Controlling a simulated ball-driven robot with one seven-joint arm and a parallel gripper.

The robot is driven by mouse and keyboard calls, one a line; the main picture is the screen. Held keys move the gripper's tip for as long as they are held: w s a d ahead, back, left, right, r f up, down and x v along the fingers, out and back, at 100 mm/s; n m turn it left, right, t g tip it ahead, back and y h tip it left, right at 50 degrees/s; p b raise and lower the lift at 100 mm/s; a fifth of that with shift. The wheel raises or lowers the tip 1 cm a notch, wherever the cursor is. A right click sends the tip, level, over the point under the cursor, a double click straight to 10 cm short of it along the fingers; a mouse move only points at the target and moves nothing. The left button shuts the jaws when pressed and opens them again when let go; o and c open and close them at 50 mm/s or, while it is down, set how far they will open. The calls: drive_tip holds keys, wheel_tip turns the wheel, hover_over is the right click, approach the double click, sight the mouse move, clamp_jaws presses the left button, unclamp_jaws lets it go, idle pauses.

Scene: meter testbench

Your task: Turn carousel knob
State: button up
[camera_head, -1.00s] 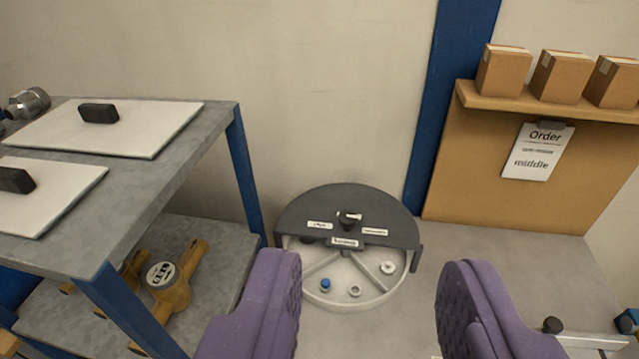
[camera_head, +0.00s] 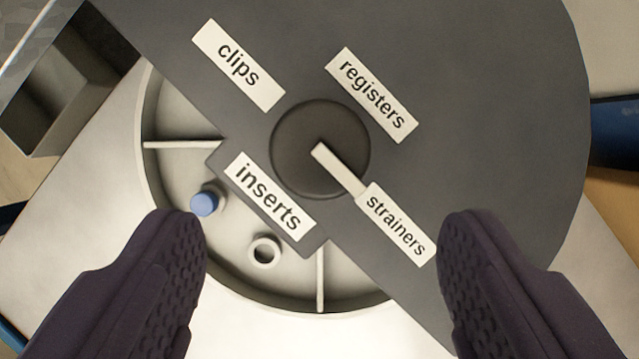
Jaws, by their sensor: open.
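The carousel has a dark grey cover (camera_head: 480,90) with white labels: clips (camera_head: 238,65), registers (camera_head: 371,95), inserts (camera_head: 269,204) and strainers (camera_head: 397,224). A round dark knob (camera_head: 300,150) sits in the cover, and its white pointer (camera_head: 338,168) points to the strainers label. The white carousel tray (camera_head: 157,115) shows in the cover's opening, with a blue piece (camera_head: 204,201) and a white ring-shaped piece (camera_head: 265,249) in the compartment by the inserts label. My gripper (camera_head: 322,235) is open and empty. Its two purple fingers stand apart at lower left and lower right, with the knob above and between them in the picture.
A dark grey open bin or channel (camera_head: 65,90) is at the upper left beside the cover. A blue post (camera_head: 615,130) is at the right edge. The pale surface (camera_head: 70,240) beside the tray looks clear.

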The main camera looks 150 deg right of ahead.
sight(320, 153)
drive_tip(key=b+x, duration=0.1)
drive_tip(key=x, duration=0.6)
drive_tip(key=shift+f, duration=0.1)
drive_tip(key=shift+c, duration=0.4)
drive_tip(key=c, duration=0.9)
drive_tip(key=shift+c, duration=0.2)
